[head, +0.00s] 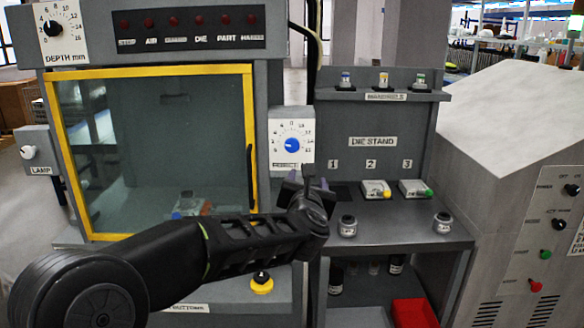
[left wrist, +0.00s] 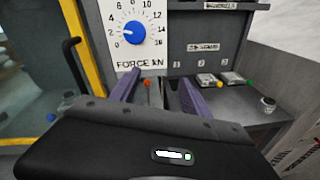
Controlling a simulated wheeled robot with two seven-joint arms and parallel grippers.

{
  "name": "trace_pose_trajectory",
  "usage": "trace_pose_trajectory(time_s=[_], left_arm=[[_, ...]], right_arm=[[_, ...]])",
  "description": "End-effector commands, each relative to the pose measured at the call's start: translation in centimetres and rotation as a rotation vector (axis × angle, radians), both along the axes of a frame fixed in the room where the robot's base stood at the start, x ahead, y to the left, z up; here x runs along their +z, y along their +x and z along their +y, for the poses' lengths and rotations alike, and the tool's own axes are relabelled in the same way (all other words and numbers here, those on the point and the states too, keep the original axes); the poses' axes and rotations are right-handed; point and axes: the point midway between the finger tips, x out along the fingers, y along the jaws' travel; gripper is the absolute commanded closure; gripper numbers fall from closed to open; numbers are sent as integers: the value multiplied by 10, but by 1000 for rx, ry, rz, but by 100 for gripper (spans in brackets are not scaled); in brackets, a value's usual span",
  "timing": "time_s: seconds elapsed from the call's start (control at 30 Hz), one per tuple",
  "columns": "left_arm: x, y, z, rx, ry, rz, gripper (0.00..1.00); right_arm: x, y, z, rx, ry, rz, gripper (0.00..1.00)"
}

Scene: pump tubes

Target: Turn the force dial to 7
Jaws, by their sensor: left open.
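The force dial is a blue round knob (head: 292,145) on a white numbered plate on the machine front, right of the yellow-framed door. In the left wrist view the blue knob (left wrist: 134,32) sits upper left of centre, above the label "FORCE kN". Its pale mark seems to point left, toward the low numbers; the exact reading is too small to tell. My left gripper (head: 308,182) is just below the dial plate, apart from the knob. Its two purple-grey fingers (left wrist: 160,90) are open with nothing between them. My right gripper is not in view.
A yellow-framed glass door (head: 249,130) with a dark handle is left of the dial. The die stand shelf (head: 400,236) on the right holds dies and small jars. A depth dial (head: 53,27) is upper left. A grey cabinet (head: 500,130) stands far right.

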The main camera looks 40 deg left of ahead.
Motion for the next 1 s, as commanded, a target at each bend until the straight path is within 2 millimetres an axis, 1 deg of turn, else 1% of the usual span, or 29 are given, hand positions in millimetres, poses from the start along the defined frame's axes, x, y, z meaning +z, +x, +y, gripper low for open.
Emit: trace_pose_trajectory(time_s=[0.03, 0.1, 0.2, 0.5, 0.63, 0.77, 1.0], left_arm=[[20, -11, 10, 41, -58, -87, 45], [42, -21, 18, 78, -123, -176, 45], [55, -27, 23, 98, -166, -228, 45], [56, -27, 23, 97, -168, -228, 45], [56, -22, 26, 96, -168, -227, 45], [56, -11, 35, 97, -168, -225, 45], [57, 19, 58, 98, -168, -225, 45]], right_arm=[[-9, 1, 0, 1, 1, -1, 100], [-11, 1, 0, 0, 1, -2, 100], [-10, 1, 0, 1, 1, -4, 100], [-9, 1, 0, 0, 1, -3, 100], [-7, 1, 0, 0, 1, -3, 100], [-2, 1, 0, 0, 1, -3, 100], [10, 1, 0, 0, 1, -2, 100]])
